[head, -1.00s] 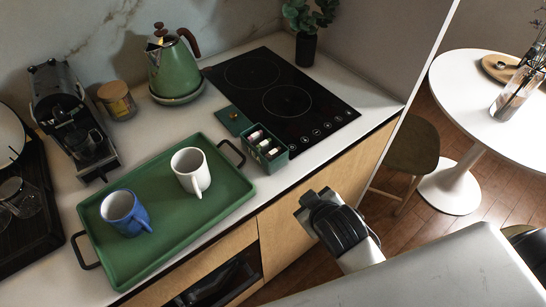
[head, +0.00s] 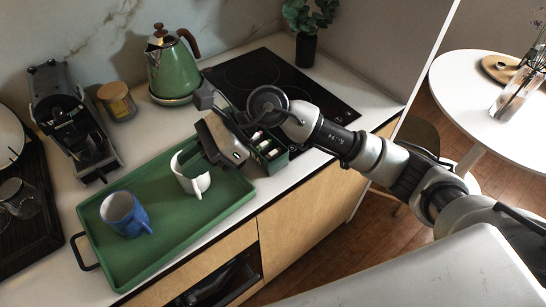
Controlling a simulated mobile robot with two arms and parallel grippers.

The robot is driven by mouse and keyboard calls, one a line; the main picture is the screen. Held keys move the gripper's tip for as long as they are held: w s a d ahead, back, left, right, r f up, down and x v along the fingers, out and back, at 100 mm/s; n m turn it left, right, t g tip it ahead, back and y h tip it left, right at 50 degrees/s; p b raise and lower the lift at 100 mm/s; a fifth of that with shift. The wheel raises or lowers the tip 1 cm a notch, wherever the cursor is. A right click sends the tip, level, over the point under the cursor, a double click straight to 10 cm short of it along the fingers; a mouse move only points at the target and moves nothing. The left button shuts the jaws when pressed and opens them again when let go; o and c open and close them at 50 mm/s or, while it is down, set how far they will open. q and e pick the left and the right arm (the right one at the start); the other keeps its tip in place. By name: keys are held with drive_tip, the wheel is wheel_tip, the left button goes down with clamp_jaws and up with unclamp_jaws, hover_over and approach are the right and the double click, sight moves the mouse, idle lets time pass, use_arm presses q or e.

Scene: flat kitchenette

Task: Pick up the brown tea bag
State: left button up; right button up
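The small green tea box (head: 275,163) stands at the counter's front edge, right of the green tray. My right arm passes over it and hides much of it, including its lid. A few pale packet tops (head: 264,145) show inside; I cannot make out which is the brown tea bag. My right gripper (head: 198,150) is left of the box, over the tray's back right part, and overlaps the white mug in the picture. Its fingers are dark and seen at an angle, so I cannot tell their opening. My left gripper is out of view.
The green tray (head: 150,262) holds a white mug (head: 193,184) and a blue mug (head: 124,214). A green kettle (head: 174,70), a jar (head: 117,100) and a coffee machine (head: 75,120) stand behind. The black hob (head: 330,98) lies behind my arm.

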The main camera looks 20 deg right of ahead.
drive_tip(key=w+d+f+n+t+h, duration=0.1)
drive_tip(key=w+d+f+n+h, duration=0.15)
drive_tip(key=w+d+h, duration=0.4)
drive_tip(key=t+h+p, duration=0.1)
drive_tip(key=h+p, duration=0.1)
drive_tip(key=h, duration=0.4)
hover_over(273, 152)
drive_tip(key=f, duration=0.4)
drive_tip(key=shift+s+a, duration=0.2)
drive_tip(key=shift+a, duration=0.05)
drive_tip(key=shift+f, duration=0.55)
drive_tip(key=f, duration=0.1)
drive_tip(key=f+p, duration=0.1)
drive_tip(key=f, duration=0.1)
drive_tip(key=f+p, duration=0.1)
drive_tip(key=shift+w+d+f, duration=0.1)
drive_tip(key=shift+d+f, duration=0.1)
drive_tip(key=shift+d, duration=0.05)
drive_tip(key=shift+f, duration=0.4)
drive_tip(key=shift+c, duration=0.3)
clamp_jaws()
